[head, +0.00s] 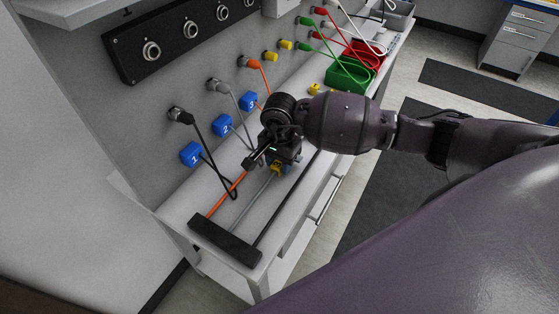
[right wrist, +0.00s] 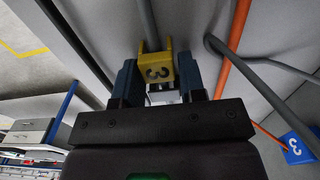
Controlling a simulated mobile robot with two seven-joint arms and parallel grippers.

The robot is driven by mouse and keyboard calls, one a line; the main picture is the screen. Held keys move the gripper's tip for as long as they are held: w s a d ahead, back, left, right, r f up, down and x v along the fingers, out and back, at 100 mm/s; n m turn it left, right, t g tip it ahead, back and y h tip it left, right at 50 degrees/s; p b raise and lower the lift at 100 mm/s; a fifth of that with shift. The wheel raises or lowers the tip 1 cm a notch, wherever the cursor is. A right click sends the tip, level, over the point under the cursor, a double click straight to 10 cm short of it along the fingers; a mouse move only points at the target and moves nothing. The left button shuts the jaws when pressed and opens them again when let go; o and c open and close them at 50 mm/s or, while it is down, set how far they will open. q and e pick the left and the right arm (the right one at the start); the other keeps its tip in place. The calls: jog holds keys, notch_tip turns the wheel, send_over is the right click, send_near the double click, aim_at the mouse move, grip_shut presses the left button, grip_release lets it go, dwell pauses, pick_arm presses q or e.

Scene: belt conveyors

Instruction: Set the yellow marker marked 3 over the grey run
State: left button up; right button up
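The yellow marker with a 3 (right wrist: 158,70) is held between the blue fingers of my right gripper (right wrist: 160,88). In the head view the grey run (head: 250,203) lies between the orange run (head: 226,193) and the black run (head: 281,211). My left gripper is out of view.
A black end block (head: 225,240) holds the runs at the bench's near end. Blue tags 1 (head: 191,154), 2 (head: 222,126) and 3 (head: 249,101) hang by the wall plugs. A green bin (head: 348,76) and a red bin (head: 366,55) stand farther along.

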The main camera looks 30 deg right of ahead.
jog(key=shift+o, duration=1.2)
jog(key=shift+r, duration=0.1)
jog(key=shift+r, duration=0.2)
notch_tip(320, 180, up, 12)
jog(key=b, duration=0.1)
jog(key=shift+f, duration=0.15)
